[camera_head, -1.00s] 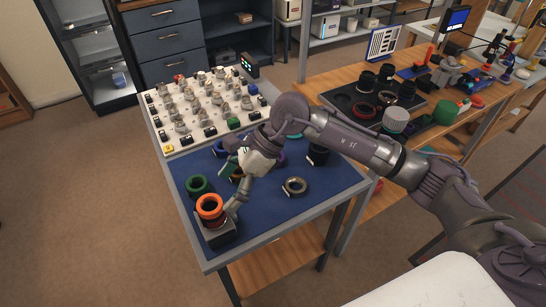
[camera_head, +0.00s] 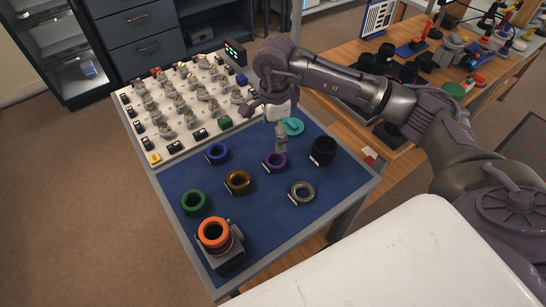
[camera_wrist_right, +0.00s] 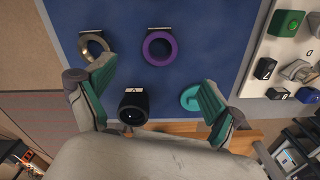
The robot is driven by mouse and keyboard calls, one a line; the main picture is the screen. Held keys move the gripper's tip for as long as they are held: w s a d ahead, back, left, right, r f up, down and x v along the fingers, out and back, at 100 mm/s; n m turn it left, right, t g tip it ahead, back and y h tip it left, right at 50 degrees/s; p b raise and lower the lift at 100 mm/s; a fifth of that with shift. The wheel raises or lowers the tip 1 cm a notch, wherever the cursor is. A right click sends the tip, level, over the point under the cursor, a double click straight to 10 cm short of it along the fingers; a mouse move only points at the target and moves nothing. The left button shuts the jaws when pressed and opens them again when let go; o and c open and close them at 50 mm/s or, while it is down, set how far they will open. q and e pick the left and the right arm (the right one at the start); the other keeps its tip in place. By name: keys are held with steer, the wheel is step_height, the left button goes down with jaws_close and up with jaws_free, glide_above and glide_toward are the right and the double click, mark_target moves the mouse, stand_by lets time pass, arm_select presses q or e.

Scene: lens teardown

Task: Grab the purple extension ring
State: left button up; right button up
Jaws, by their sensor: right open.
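The purple extension ring (camera_head: 267,164) lies on the blue mat (camera_head: 240,210), with a small label tab at its side. The purple ring also shows in the right wrist view (camera_wrist_right: 147,52), top middle, with its dark centre facing up. My right gripper (camera_head: 281,146) is above the mat, just behind and over the ring, and partly overlaps it in the head view. In the right wrist view its fingers (camera_wrist_right: 155,88) are spread wide and empty, with the ring beyond the tips, towards the top of the picture. My left gripper is not in view.
A turquoise ring (camera_head: 299,128), a black ring (camera_head: 324,158) and a grey ring (camera_head: 293,196) lie near the purple one. Amber (camera_head: 230,185), blue (camera_head: 209,157) and green (camera_head: 185,206) rings lie leftward. An orange ring (camera_head: 203,237) tops a stand. A white parts board (camera_head: 185,142) is behind.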

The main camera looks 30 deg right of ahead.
glide_above(275, 159)
steer(key=f, duration=0.4)
steer(key=shift+s+a+f, duration=0.1)
steer(key=shift+a+f, duration=0.1)
steer(key=shift+f, duration=0.3)
steer(key=shift+d+f+p, duration=0.1)
steer(key=shift+f+p, duration=0.55)
steer(key=shift+f, duration=0.05)
step_height(275, 159, down, 4)
steer(key=shift+d+r+p, duration=0.1)
steer(key=shift+r+p, duration=0.15)
steer(key=shift+p, duration=0.15)
steer(key=shift+f, duration=0.2)
steer(key=shift+c, duration=0.7)
steer(key=c, duration=1.1)
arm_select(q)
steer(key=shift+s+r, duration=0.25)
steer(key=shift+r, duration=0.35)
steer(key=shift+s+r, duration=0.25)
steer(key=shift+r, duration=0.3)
arm_select(e)
steer(key=shift+c, duration=0.2)
